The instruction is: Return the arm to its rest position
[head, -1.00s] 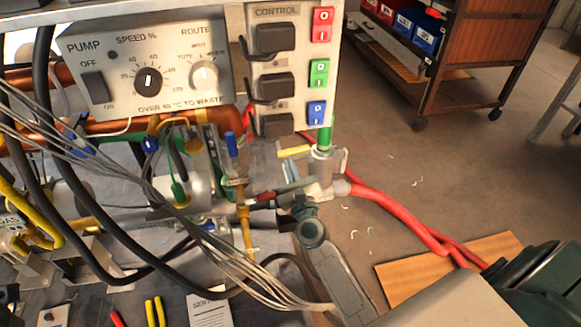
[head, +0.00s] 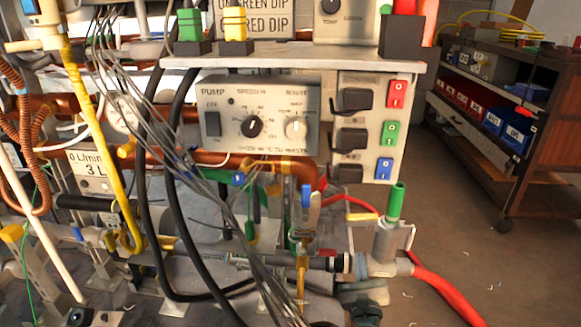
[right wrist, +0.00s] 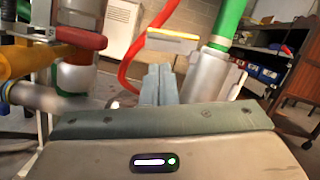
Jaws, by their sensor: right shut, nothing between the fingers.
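My right gripper (head: 362,292) shows low in the head view, just under the grey valve fitting with the green top (head: 388,240). Much of it is cut off or hidden, and I cannot tell there whether it touches the fitting. In the right wrist view its two grey fingers (right wrist: 159,85) are together with nothing between them. The fitting (right wrist: 205,75) stands close to the right of the fingers there, and a red handle (right wrist: 75,38) is to the left. My left gripper is not in view.
The pump panel (head: 262,112) and the control switches (head: 370,125) stand above the pipework. Loose grey cables and black hoses hang at the left and middle. A red hose (head: 450,298) runs off to the lower right. Open floor (head: 450,245) lies between bench and shelf cart (head: 500,125).

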